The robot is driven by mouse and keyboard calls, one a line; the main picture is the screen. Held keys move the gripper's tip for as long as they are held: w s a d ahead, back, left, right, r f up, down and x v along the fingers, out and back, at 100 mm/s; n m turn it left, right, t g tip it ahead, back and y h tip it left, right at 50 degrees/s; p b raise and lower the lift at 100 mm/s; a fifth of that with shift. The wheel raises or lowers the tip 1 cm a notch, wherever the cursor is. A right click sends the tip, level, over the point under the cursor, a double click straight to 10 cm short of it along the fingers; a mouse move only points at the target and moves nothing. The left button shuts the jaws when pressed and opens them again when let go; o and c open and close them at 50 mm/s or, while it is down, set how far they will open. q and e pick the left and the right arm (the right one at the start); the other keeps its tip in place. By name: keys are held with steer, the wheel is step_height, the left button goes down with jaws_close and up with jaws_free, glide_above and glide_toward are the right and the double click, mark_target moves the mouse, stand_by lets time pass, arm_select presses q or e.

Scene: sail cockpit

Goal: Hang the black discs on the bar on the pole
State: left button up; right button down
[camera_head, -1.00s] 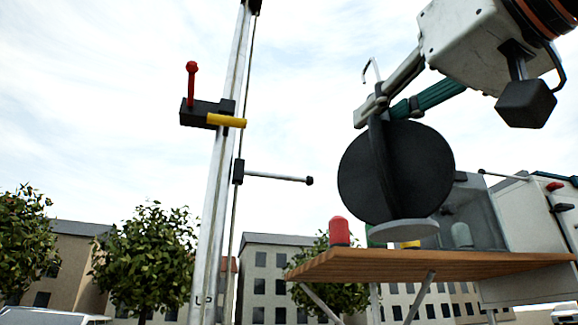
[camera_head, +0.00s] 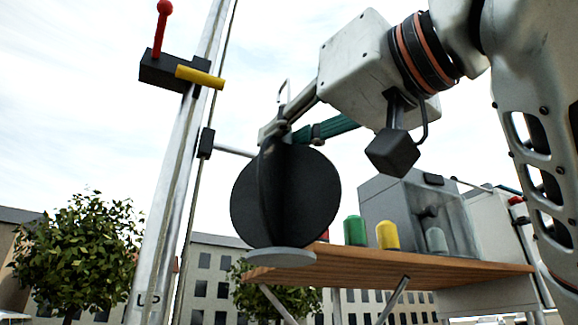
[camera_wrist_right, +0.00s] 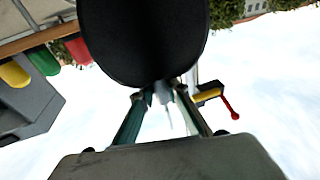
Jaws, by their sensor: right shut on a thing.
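The black discs (camera_head: 300,195) are crossed into a ball shape, with a grey round plate (camera_head: 281,257) below and a thin wire hook (camera_head: 283,90) on top. My right gripper (camera_head: 274,131) is shut on their top edge and holds them up in the air. In the right wrist view the black discs (camera_wrist_right: 145,40) fill the top middle between the fingers. The pole (camera_head: 180,170) stands to the left, slightly tilted in the picture. Its bar (camera_head: 232,151) reaches right from a black clamp (camera_head: 206,143); its far end is hidden behind the discs. My left gripper is not in view.
A black block with a red handle (camera_head: 159,35) and a yellow grip (camera_head: 200,77) sits on the pole above the bar. A wooden shelf (camera_head: 400,262) at the right carries green (camera_head: 355,231) and yellow (camera_head: 387,236) pieces beside a grey box (camera_head: 385,195). Open sky surrounds the pole.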

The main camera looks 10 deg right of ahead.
steer(key=shift+w+a, duration=0.25)
steer(key=shift+w, duration=0.4)
steer(key=w+a+f+p, duration=0.2)
steer(key=w+a, duration=0.1)
steer(key=w, duration=0.9)
steer(key=shift+a+p, duration=0.4)
steer(key=shift+f, duration=0.1)
stand_by(0.3)
